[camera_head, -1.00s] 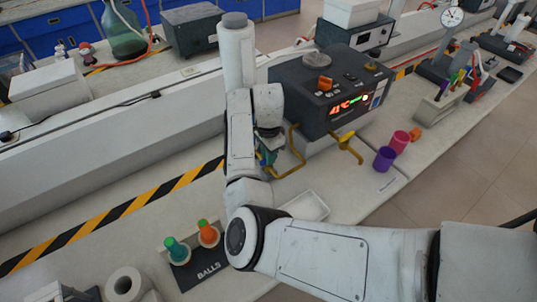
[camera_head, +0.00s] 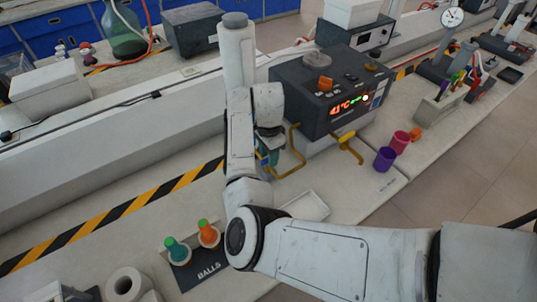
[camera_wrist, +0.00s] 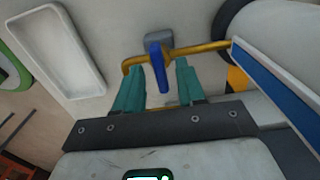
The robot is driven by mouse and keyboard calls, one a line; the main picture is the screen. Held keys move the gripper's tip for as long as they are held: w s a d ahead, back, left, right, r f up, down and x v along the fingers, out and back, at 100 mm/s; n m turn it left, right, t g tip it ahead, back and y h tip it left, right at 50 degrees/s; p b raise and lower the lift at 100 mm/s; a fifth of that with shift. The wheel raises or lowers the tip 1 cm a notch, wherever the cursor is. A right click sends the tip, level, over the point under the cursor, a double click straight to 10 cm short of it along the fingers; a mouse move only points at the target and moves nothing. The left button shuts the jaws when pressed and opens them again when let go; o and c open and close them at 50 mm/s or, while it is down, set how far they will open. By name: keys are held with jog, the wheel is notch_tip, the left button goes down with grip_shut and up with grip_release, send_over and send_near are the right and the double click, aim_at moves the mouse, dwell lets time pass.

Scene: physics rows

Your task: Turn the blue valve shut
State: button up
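The blue valve (camera_wrist: 155,54) has a lever-like handle, seen in the wrist view on a yellow pipe (camera_wrist: 205,48) in front of a grey block. The handle points towards my gripper. My gripper (camera_wrist: 159,74) is open, with one teal finger on each side of the blue handle. I see a gap between the handle and each finger, and cannot tell whether either touches. In the head view the yellow pipe (camera_head: 296,150) shows beside my wrist, and my arm hides most of the valve and the gripper.
A dark control box (camera_head: 325,95) with a lit display stands behind the pipe. A yellow lever (camera_head: 350,147), a purple cup (camera_head: 384,159) and a pink cup (camera_head: 398,142) are to the right. A white tray (camera_head: 308,206) and a BALLS stand (camera_head: 196,262) are nearer.

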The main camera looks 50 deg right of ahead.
notch_tip(320, 180, up, 11)
jog(key=b, duration=0.1)
jog(key=shift+f, duration=0.2)
dwell(0.5)
jog(key=s+d+f+n+h, duration=0.2)
jog(key=s+f+n+h, duration=0.2)
jog(key=s+f+n, duration=0.6)
jog(key=s+a+f+n, duration=0.1)
jog(key=s+a+n, duration=0.1)
jog(key=s, duration=0.1)
jog(key=s+a+f+n+y, duration=0.1)
jog(key=s+a+n, duration=0.1)
jog(key=s+a, duration=0.1)
jog(key=s+a+f+n+t, duration=0.1)
jog(key=s+a+n, duration=0.1)
jog(key=s+a, duration=0.1)
jog(key=shift+f, duration=0.25)
jog(key=s+a+f+n+y, duration=0.2)
jog(key=s+a+n, duration=0.2)
jog(key=s+a, duration=0.4)
jog(key=shift+a+f+n+y, duration=0.25)
jog(key=shift+a+n+y, duration=0.15)
jog(key=shift+a, duration=0.3)
